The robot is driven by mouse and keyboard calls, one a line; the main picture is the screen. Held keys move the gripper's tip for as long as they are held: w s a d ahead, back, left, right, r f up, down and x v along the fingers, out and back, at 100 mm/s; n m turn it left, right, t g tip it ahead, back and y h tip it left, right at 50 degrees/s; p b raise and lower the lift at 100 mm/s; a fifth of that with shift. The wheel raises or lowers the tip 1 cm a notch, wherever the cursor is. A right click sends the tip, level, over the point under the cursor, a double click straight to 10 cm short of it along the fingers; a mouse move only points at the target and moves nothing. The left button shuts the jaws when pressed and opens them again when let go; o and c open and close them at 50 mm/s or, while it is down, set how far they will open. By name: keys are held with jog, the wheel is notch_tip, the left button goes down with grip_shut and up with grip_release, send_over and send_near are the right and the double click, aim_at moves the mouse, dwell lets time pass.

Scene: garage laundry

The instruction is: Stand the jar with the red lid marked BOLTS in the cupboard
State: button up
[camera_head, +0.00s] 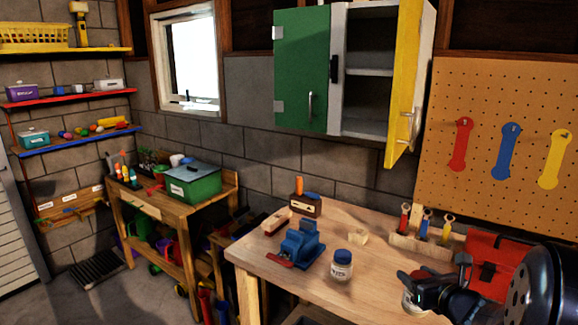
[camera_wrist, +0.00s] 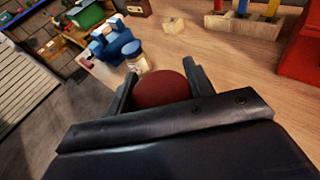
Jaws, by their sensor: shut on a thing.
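My gripper (camera_head: 425,284) is at the right front of the workbench, shut on a jar with a red lid. In the wrist view the round dark red lid (camera_wrist: 160,91) sits between the two fingers. In the head view part of the jar's body (camera_head: 411,300) shows below the gripper, at or just above the bench top; I cannot tell which. Its label is not readable. The wall cupboard (camera_head: 369,55) is above the bench. Its yellow door (camera_head: 404,80) stands open on the right, and its green door (camera_head: 301,70) covers the left part. The visible shelves look empty.
A jar with a blue lid (camera_head: 341,265) stands on the bench (camera_head: 375,260), near a blue vise (camera_head: 297,246). A tool rack (camera_head: 420,247) and a red toolbox (camera_head: 493,262) are behind my gripper. The yellow door juts out toward the room.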

jog(key=s+a+f+n+g+y, duration=0.1)
jog(key=a+f+n+y, duration=0.1)
jog(key=a+f, duration=0.65)
jog(key=s+a+f+n+g+y, duration=0.1)
jog(key=a+f+y, duration=0.1)
jog(key=a+f, duration=0.65)
notch_tip(320, 180, up, 8)
jog(key=w+d+m+t+h, duration=0.1)
jog(key=w+d+h, duration=0.1)
jog(key=shift+w+r+m+t+h, duration=0.15)
jog(key=shift+m+t+h, duration=0.15)
jog(key=shift+m, duration=0.1)
